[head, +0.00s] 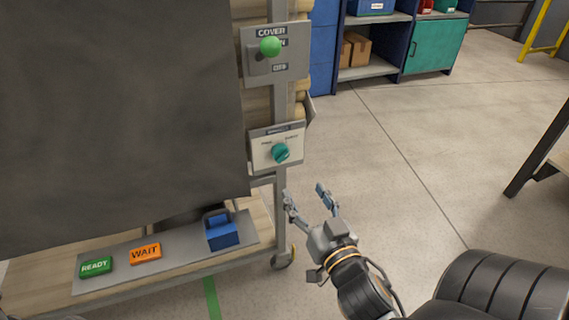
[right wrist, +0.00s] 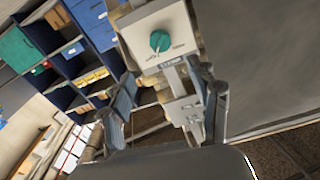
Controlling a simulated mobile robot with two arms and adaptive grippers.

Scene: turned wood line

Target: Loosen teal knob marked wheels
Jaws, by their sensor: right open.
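The teal knob (head: 280,153) sits on a white panel (head: 262,157) fixed to the cart's upright post. Its small label is too small to read in the head view. The knob also shows in the right wrist view (right wrist: 160,41), at the upper middle, on its white panel (right wrist: 140,27). My right gripper (head: 306,194) is open and empty, below and a little right of the knob, apart from it. In the right wrist view its two fingers (right wrist: 168,95) stand apart on either side, with the knob beyond them. My left gripper is not in view.
A grey panel marked COVER (head: 290,66) with a green knob (head: 270,47) is above. A dark sheet (head: 110,110) hangs at left. Below it, READY (head: 96,267) and WAIT (head: 146,253) blocks and a blue box (head: 222,234) rest on a shelf. Floor at right is clear.

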